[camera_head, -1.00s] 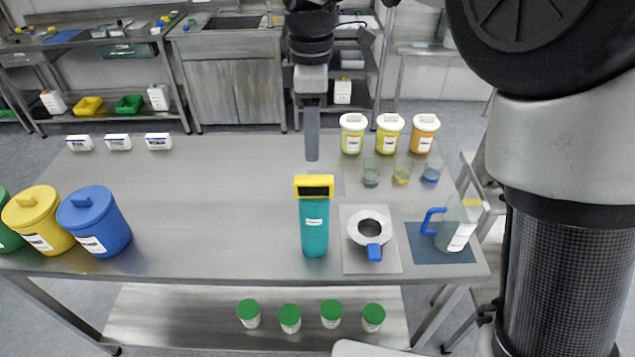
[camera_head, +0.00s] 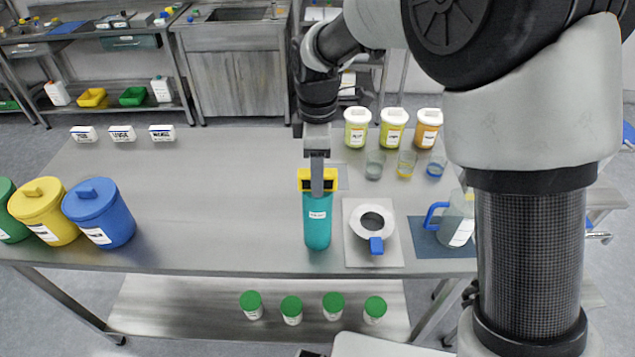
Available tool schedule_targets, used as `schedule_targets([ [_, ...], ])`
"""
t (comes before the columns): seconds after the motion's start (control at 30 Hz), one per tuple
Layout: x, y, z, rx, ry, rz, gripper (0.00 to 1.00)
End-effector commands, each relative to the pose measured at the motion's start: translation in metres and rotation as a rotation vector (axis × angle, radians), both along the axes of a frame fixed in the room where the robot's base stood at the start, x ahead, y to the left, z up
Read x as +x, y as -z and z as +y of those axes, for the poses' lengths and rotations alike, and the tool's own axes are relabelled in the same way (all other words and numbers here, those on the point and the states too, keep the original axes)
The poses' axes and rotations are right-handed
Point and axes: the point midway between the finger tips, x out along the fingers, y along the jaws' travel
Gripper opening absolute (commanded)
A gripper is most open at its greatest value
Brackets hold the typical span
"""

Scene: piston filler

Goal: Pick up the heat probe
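An upright teal cylinder with a yellow top and a dark window (camera_head: 318,220) stands near the front of the steel table, right of centre. It appears to be the heat probe; its small white label is too small to read. My gripper (camera_head: 317,186) points down from above and overlaps the middle of the yellow top in the picture. Only one grey finger shows, edge-on, so the other is hidden and the opening does not show. I cannot tell whether the finger touches the top or is apart from it.
Right of the cylinder, a white funnel with a blue tab (camera_head: 373,224) lies on a pale mat. A blue-handled jug (camera_head: 457,222) stands beyond it. Glasses (camera_head: 406,165) and lidded tubs (camera_head: 392,128) stand behind. The table's left middle (camera_head: 220,190) is clear.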

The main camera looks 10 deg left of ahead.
Motion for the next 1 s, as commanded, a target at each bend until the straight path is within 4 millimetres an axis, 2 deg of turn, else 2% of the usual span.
schedule_targets([
  [0.87, -0.0002, 0.0045, -0.0001, 0.000, 0.000, 0.001, 0.45],
  [0.9, -0.0002, 0.0045, -0.0001, 0.000, 0.000, 0.001, 0.44],
  [1.0, -0.0002, 0.0045, -0.0001, 0.000, 0.000, 0.001, 0.27],
])
